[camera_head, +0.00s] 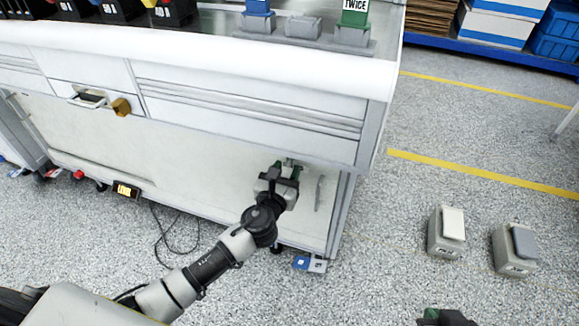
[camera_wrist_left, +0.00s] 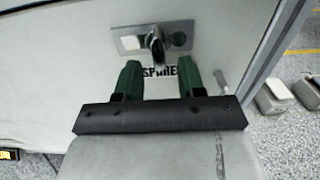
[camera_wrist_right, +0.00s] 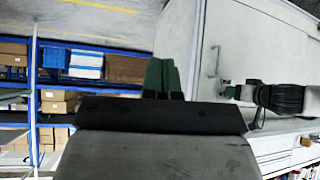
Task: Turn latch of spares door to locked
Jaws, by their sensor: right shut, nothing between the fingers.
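The spares door (camera_head: 220,165) is the pale lower panel of the white bench, and it stands closed. Its latch (camera_wrist_left: 155,42) is a dark turn knob on a metal plate, above a partly hidden "SPARES" label (camera_wrist_left: 160,71). My left gripper (camera_head: 284,170) is in front of the latch. In the left wrist view its green fingers (camera_wrist_left: 160,75) are apart, with the knob just beyond the gap and not clasped. My right gripper (camera_wrist_right: 162,78) is shut and empty, away from the door; only its tip (camera_head: 445,317) shows at the bottom of the head view.
A vertical door handle (camera_head: 319,193) is right of the latch. A drawer with a handle and yellow-brown block (camera_head: 121,107) is above left. Two grey pedal-like boxes (camera_head: 446,232) stand on the floor at right. Blue shelving (camera_wrist_right: 34,85) stands behind.

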